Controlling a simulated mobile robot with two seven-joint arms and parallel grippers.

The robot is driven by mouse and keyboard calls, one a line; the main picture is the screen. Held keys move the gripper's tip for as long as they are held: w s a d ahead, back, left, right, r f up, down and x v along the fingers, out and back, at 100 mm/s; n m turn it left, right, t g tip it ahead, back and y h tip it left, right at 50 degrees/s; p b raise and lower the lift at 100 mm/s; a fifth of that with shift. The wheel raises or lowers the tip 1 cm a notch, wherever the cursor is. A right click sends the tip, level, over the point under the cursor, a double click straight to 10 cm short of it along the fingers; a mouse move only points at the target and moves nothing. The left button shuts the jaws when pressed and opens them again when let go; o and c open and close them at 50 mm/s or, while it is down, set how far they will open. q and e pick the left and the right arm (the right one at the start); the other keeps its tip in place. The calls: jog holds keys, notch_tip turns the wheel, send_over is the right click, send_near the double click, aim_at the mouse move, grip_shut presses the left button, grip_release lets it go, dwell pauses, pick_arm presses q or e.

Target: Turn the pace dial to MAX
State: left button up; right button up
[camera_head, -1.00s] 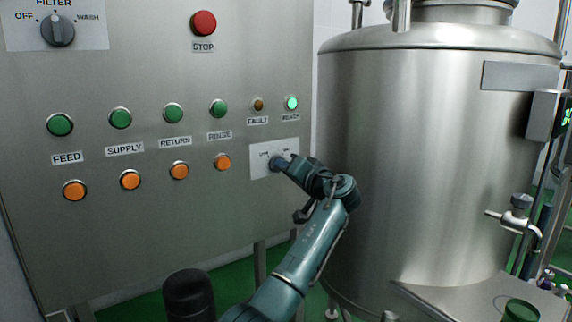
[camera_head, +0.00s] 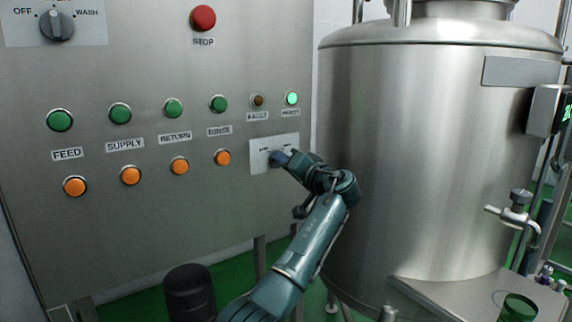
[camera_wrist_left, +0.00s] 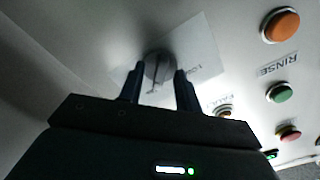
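The pace dial is a grey round knob (camera_wrist_left: 158,66) on a white label plate (camera_head: 260,159) at the lower right of the steel panel. In the head view my left gripper (camera_head: 277,158) is at the plate and hides most of the dial. In the left wrist view the two dark fingers (camera_wrist_left: 159,82) stand apart, one on each side of the knob. Contact with the knob cannot be made out. The plate's print is too blurred to read, so the dial's setting is unclear. My right gripper is not in view.
Green buttons (camera_head: 120,113) and orange buttons (camera_head: 131,175) line the panel left of the plate. A red stop button (camera_head: 203,18) and the filter switch (camera_head: 57,25) are higher up. A large steel tank (camera_head: 430,150) stands close on the right of my left arm.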

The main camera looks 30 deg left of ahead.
pick_arm(q)
jog(key=shift+d, duration=0.15)
jog(key=b+v, duration=0.1)
jog(key=v, duration=1.2)
jog(key=shift+b, duration=0.3)
